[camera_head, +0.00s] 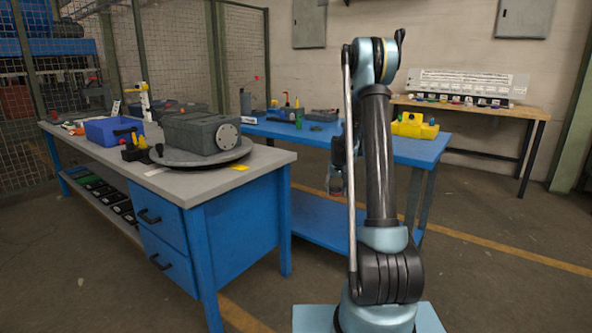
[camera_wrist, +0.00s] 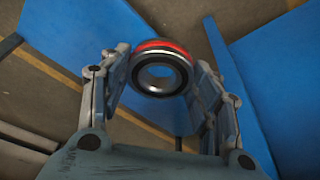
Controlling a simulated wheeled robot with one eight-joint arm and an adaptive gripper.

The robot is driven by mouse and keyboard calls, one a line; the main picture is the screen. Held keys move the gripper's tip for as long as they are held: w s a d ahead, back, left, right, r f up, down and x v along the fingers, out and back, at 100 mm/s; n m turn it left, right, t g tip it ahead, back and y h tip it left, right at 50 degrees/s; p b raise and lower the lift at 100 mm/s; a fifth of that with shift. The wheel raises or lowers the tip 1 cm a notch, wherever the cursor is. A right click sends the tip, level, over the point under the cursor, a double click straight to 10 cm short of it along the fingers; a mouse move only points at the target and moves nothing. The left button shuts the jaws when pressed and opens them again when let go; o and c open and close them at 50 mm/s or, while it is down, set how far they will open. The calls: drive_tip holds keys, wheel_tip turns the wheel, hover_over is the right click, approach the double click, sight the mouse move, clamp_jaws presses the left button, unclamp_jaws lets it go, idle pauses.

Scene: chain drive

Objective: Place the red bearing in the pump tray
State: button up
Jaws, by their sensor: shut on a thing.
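The red bearing (camera_wrist: 165,46), a ring with a red band, a black seal and an open centre, sits between the two fingers of my gripper (camera_wrist: 162,66) in the wrist view. The gripper is shut on it and holds it above the floor, near blue surfaces. In the head view my gripper (camera_head: 337,180) hangs behind and left of my arm, in front of the blue table (camera_head: 385,147). I cannot tell which container is the pump tray.
A grey-topped workbench (camera_head: 268,158) at left holds a blue bin (camera_head: 101,131) and a grey housing (camera_head: 195,134) on a round plate. A yellow block (camera_head: 414,126) and small parts stand on the blue table. A wooden table (camera_head: 470,107) with labelled bins stands behind. Floor at right is clear.

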drive_tip(key=s+f, duration=0.9)
drive_tip(key=s, duration=0.4)
drive_tip(key=shift+f, duration=0.3)
drive_tip(key=shift+s, duration=0.15)
